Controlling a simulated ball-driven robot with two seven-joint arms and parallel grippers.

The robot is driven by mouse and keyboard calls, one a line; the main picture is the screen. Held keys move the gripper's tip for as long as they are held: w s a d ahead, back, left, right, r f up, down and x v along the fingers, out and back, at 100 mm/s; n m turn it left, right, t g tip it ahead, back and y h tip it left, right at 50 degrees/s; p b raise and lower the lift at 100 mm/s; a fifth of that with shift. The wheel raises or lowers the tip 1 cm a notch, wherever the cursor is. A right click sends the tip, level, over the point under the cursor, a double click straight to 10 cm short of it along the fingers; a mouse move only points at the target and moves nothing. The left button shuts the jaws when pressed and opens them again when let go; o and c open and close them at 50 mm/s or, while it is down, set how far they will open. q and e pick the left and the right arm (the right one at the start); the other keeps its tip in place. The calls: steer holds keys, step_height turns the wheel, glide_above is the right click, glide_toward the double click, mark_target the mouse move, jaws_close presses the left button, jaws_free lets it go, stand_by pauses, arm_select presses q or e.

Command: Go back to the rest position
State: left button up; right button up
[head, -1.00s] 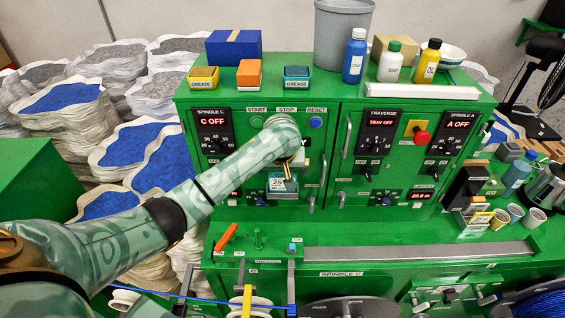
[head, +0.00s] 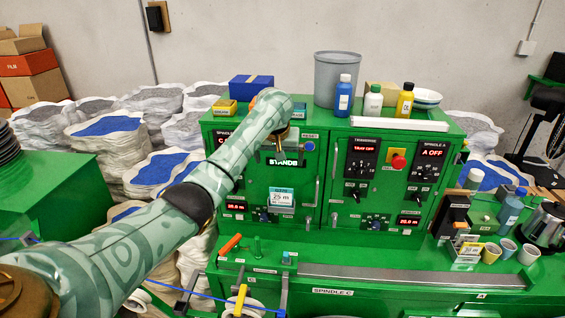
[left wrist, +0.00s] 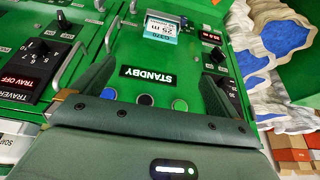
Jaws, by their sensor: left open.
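My left arm comes in from the lower left of the head view, raised in front of the green machine cabinet (head: 325,235). My left gripper (head: 279,138) is mostly hidden behind its wrist there, near the STANDBY display (head: 284,161). In the left wrist view my left gripper (left wrist: 158,75) shows its two fingers spread wide with nothing between them. The 25 m card (head: 282,197) sits on the panel below the gripper, and it also shows in the left wrist view (left wrist: 162,28). My right gripper is not in view. The blue cable (head: 205,297) runs across the lower left.
Bottles (head: 373,102), a grey bin (head: 335,82) and a blue box (head: 250,88) stand on the cabinet top. Cups (head: 508,249) and a kettle (head: 545,222) are at the right. Stacked sacks (head: 108,126) fill the left behind the arm. A yellow clamp (head: 240,300) stands at the front.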

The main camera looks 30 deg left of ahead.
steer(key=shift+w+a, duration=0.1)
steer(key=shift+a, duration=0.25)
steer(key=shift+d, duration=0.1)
